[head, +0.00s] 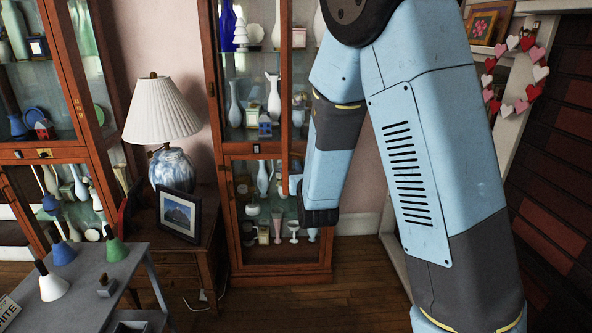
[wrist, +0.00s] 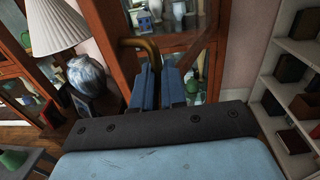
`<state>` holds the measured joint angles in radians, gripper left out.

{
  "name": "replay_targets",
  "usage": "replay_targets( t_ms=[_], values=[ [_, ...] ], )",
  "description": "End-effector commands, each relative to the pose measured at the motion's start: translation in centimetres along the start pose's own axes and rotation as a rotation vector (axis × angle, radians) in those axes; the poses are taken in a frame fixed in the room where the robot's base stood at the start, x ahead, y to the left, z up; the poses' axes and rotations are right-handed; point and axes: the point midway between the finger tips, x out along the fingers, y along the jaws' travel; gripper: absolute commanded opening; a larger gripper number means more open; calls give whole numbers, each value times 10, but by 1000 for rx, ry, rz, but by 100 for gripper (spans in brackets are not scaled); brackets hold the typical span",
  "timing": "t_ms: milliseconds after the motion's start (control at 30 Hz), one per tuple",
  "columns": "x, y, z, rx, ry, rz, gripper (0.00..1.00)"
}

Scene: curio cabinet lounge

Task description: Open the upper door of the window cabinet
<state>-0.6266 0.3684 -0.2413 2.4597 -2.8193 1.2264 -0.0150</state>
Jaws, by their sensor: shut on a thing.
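A tall wooden cabinet (head: 220,165) with glass panes stands at the centre of the head view, with vases and figurines on its shelves. Its upper part has a glazed door (head: 285,100); its wooden upright runs down past the middle rail, and I cannot tell how far it is ajar. In the wrist view my gripper (wrist: 164,75) has its two blue fingers close together, shut on a curved brass handle (wrist: 141,43) in front of the wooden frame. In the head view my forearm hides the cabinet's right part and most of the gripper.
A white-shaded lamp (head: 162,112) and a framed picture (head: 179,214) stand on a small wooden chest (head: 205,238) left of the cabinet. Another glazed cabinet (head: 75,80) is at far left. A grey table (head: 95,262) holds bells. Wooden floor (head: 270,308) is clear in front.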

Motion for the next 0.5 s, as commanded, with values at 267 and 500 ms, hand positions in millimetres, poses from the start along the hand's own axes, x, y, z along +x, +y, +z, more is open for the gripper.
replay_targets(
  t_ms=[267,500],
  values=[
    [6,-4,8,4,-21,-20,16],
    [5,0,7,4,-19,-14,28]
  ],
)
